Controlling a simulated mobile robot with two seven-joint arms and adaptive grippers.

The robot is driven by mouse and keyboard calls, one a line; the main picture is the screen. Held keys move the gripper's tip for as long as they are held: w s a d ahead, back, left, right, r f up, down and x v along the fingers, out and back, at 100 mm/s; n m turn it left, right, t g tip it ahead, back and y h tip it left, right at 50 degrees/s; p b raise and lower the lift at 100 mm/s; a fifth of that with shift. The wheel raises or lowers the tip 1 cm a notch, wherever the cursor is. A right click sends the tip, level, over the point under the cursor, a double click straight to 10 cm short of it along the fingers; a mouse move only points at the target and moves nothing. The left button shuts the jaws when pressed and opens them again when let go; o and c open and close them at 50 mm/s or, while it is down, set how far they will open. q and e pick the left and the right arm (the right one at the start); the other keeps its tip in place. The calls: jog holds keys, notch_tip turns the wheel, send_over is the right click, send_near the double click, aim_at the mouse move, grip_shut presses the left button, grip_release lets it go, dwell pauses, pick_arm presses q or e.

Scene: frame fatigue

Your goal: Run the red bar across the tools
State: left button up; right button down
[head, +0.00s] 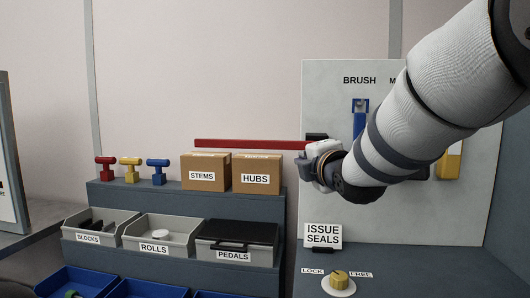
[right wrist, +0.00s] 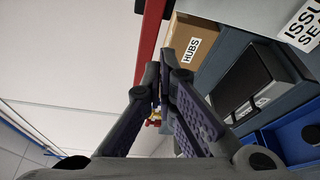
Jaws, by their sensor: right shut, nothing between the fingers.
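The red bar (head: 250,144) runs level in front of the wall, left of the grey tool board (head: 325,95). Its right end is by a dark bracket (head: 316,137) at the board's left edge. A blue tool (head: 359,125) hangs under the BRUSH label; a yellow tool (head: 453,163) shows farther right. My right arm hides the middle of the board. My right gripper (head: 313,164) is shut and empty, just below the bar's right end. In the right wrist view the bar (right wrist: 150,38) passes close to the fingertips (right wrist: 166,62); I cannot tell whether they touch.
The STEMS box (head: 205,160) and HUBS box (head: 257,160) stand on the shelf under the bar. Red, yellow and blue fittings (head: 130,172) stand left of them. Bins (head: 170,222) sit below. A LOCK/FREE knob (head: 339,278) is below the ISSUE SEALS sign (head: 322,235).

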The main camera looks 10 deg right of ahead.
jog(key=w+d, duration=0.3)
jog(key=shift+w+d+r, duration=0.15)
jog(key=shift+d+r, duration=0.1)
jog(key=shift+r, duration=0.05)
jog(key=shift+w+f, duration=0.1)
